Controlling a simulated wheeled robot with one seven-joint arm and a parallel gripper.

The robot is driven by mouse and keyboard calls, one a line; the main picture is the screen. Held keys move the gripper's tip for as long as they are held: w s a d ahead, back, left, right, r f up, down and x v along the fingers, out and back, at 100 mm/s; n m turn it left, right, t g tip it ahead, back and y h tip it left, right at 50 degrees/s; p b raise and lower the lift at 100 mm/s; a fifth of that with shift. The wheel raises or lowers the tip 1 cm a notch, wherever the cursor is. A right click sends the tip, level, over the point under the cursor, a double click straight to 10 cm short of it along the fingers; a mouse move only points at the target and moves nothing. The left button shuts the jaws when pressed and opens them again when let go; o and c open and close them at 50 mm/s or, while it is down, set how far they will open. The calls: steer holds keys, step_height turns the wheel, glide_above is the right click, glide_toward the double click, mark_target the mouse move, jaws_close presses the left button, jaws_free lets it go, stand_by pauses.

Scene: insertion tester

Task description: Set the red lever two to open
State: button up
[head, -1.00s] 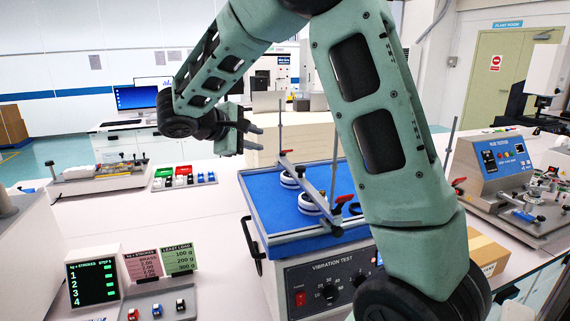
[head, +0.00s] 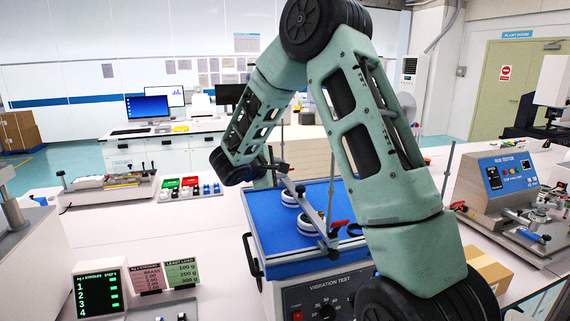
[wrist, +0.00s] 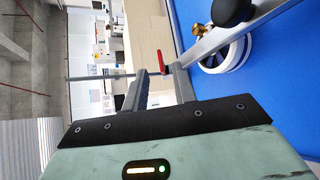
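My gripper (wrist: 162,76) is open in the wrist view, with a clear gap between its two fingers. A red lever (wrist: 139,73) shows just beyond the fingertips by a thin metal post. I cannot see contact. In the head view, one red lever (head: 340,224) sits at the near end of the clamp bar (head: 310,208) over the blue vibration table (head: 265,236). Another red lever (head: 458,206) shows right of my arm. My gripper is small and dark at the bar's far end in the head view. Lever numbers are not readable.
White round weights (head: 306,224) sit on the blue table beneath the bar; one shows in the wrist view (wrist: 228,55). Upright metal posts (head: 447,170) stand around the table. A cardboard box (head: 487,268) is at right.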

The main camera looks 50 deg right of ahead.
steer(key=shift+p+x, duration=0.45)
steer(key=shift+x, duration=1.35)
jaws_close()
steer(key=shift+r, duration=0.1)
